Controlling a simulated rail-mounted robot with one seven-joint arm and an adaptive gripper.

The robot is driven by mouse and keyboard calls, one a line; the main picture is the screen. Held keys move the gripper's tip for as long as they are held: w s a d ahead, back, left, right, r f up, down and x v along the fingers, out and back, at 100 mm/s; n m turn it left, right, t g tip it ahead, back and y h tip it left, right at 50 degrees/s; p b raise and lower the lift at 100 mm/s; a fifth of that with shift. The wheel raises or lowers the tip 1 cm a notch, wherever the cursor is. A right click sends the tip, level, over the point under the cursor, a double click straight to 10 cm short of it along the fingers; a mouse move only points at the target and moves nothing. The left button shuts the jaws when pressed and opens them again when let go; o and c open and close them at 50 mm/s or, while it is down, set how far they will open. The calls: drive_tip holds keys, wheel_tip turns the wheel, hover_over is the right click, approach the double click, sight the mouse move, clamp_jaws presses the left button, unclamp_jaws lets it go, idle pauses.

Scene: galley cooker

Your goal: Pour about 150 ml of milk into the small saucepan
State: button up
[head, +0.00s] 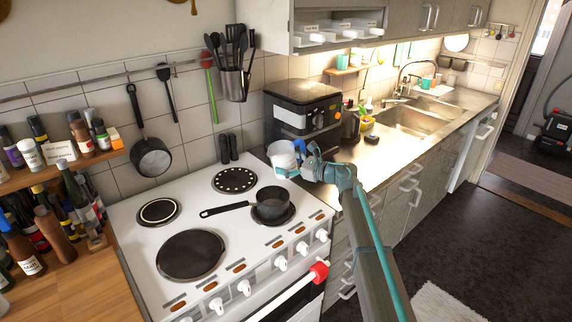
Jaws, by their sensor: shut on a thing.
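A small dark saucepan (271,204) sits on the front right hotplate of the white cooker, its handle pointing left. Its inside looks dark, and I cannot tell whether anything is in it. My gripper (302,162) is above the back right of the cooker, shut on a white milk container (283,155) with a blue part near the fingers. The container is up and behind the saucepan, apart from it. It looks roughly upright. No stream of milk shows. My gripper hides the container's right side.
The white cooker top (130,238) has other bare hotplates, including a large one (190,255). Bottles crowd the wooden counter (70,285) at left.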

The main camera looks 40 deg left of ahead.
drive_tip(key=shift+w+d+r+n+h+b, duration=0.2)
drive_tip(key=shift+w+r+n+h+b, duration=0.15)
drive_tip(key=shift+n+b, duration=0.4)
drive_tip(key=shift+w+n+b, duration=0.15)
drive_tip(key=shift+n+b, duration=0.1)
drive_tip(key=shift+b, duration=0.05)
drive_tip(key=shift+w+r+n+t+h+b, duration=0.1)
drive_tip(key=shift+w+n+t+h+b, duration=0.1)
drive_tip(key=shift+n+t+h+b, duration=0.3)
drive_tip(key=shift+d+r, duration=0.1)
drive_tip(key=shift+r, duration=0.05)
drive_tip(key=shift+w+n+b, duration=0.1)
drive_tip(key=shift+n+b, duration=0.6)
drive_tip(key=shift+b, duration=0.05)
drive_tip(key=shift+w+n+t+h+b, duration=0.1)
drive_tip(key=shift+n+t+h+b, duration=0.15)
drive_tip(key=shift+n+t+b, duration=0.05)
drive_tip(key=shift+n+t+h+b, duration=0.3)
drive_tip(key=shift+n+t+b, duration=0.2)
drive_tip(key=shift+n+b, duration=0.5)
idle(4.2)
